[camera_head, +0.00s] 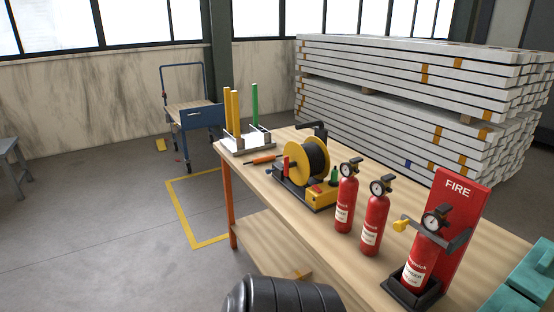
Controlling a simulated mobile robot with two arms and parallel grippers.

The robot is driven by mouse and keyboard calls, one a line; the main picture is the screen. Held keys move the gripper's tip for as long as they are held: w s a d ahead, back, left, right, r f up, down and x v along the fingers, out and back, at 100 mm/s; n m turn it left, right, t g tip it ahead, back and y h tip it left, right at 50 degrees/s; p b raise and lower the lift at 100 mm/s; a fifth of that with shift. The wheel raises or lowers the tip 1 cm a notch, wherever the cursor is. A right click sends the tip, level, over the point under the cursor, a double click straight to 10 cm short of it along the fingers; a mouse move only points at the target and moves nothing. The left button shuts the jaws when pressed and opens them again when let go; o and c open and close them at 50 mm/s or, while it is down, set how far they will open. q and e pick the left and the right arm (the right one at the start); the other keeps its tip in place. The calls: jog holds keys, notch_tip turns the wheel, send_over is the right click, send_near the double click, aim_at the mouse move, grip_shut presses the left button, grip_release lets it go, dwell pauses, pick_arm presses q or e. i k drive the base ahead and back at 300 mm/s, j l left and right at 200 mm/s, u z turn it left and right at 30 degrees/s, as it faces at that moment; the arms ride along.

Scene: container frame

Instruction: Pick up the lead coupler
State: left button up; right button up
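I cannot tell for sure which thing is the lead coupler. A yellow cable reel (296,164) with dark cable wound on it stands on a yellow and black base (318,197) on the wooden table. A small red piece (286,166) shows at the reel's left side, and a small green piece (334,175) stands at its right. An orange-handled tool (264,160) lies on the table left of the reel. Neither of my grippers is in view.
Two red extinguishers (346,203) (375,225) stand right of the reel; another (421,255) sits in a red-backed FIRE stand (466,205). A rack (247,144) with yellow and green rods is at the table's far end. Teal cases (535,270) sit at right. Floor left is mostly clear.

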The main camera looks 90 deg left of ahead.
aim_at(262, 159)
jog(key=u, duration=2.85)
jog(key=i+z, duration=0.1)
jog(key=z, duration=0.25)
jog(key=j+z, duration=0.15)
jog(key=z, duration=0.2)
jog(key=i+j+z, duration=0.15)
jog(key=z, duration=0.2)
jog(key=i+j+z, duration=0.2)
jog(key=j, duration=0.4)
jog(key=i+j+z, duration=0.2)
jog(key=j, duration=0.4)
jog(key=j+z, duration=0.25)
jog(key=j, duration=0.35)
jog(key=i+j+z, duration=0.2)
jog(key=j, duration=0.45)
jog(key=k, duration=0.1)
